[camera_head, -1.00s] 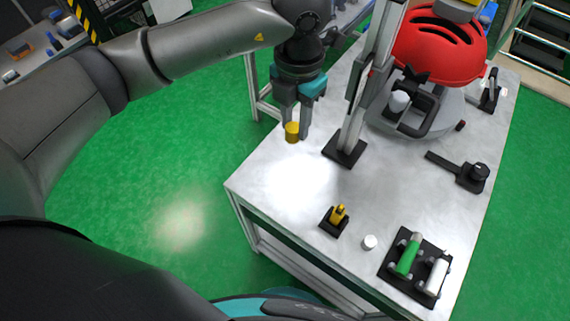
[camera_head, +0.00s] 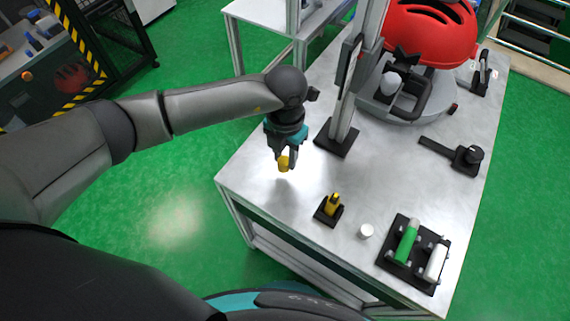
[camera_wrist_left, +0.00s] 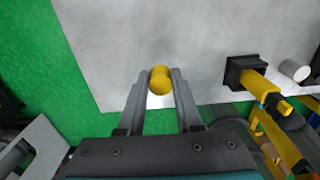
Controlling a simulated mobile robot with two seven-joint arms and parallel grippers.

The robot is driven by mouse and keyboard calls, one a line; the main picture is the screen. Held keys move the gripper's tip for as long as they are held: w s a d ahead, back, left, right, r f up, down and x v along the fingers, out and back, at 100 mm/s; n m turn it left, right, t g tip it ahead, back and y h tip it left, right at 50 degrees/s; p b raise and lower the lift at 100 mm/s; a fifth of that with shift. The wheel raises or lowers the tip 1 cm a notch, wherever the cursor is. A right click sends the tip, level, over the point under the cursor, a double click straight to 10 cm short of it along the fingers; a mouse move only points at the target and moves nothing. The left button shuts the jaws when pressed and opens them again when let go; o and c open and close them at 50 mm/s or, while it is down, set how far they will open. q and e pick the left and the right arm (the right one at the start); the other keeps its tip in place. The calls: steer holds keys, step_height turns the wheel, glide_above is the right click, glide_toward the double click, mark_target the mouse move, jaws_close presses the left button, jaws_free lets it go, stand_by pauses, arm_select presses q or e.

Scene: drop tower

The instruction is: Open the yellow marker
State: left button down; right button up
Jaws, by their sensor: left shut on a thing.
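The yellow marker (camera_head: 333,203) stands upright in a small black holder (camera_head: 324,217) near the table's front edge. A narrower tip shows at its top in the left wrist view (camera_wrist_left: 265,91). My left gripper (camera_head: 284,157) is shut on a short yellow cylinder that looks like the marker's cap (camera_head: 283,164). In the left wrist view the cap (camera_wrist_left: 160,80) sits between the two fingertips, apart from the marker. The gripper is over the table's left part, behind and left of the holder. My right gripper is out of view.
A white cap-like cylinder (camera_head: 366,231) stands right of the holder. A black rack (camera_head: 413,249) holds a green marker (camera_head: 407,240) and a white one (camera_head: 436,262). A post on a black base (camera_head: 337,138) rises behind. A red helmet (camera_head: 432,30) stands at the back. The table's front-left is clear.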

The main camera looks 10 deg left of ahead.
mark_target(285, 159)
arm_select(q)
steer(key=shift+f+b, duration=0.4)
steer(key=shift+f, duration=1.55)
steer(key=shift+f, duration=0.1)
steer(key=shift+f, duration=0.15)
steer(key=c, duration=0.6)
jaws_free()
steer(key=shift+r, duration=0.25)
step_height(285, 159, up, 12)
steer(key=shift+r+p, duration=0.1)
steer(key=shift+p, duration=1.05)
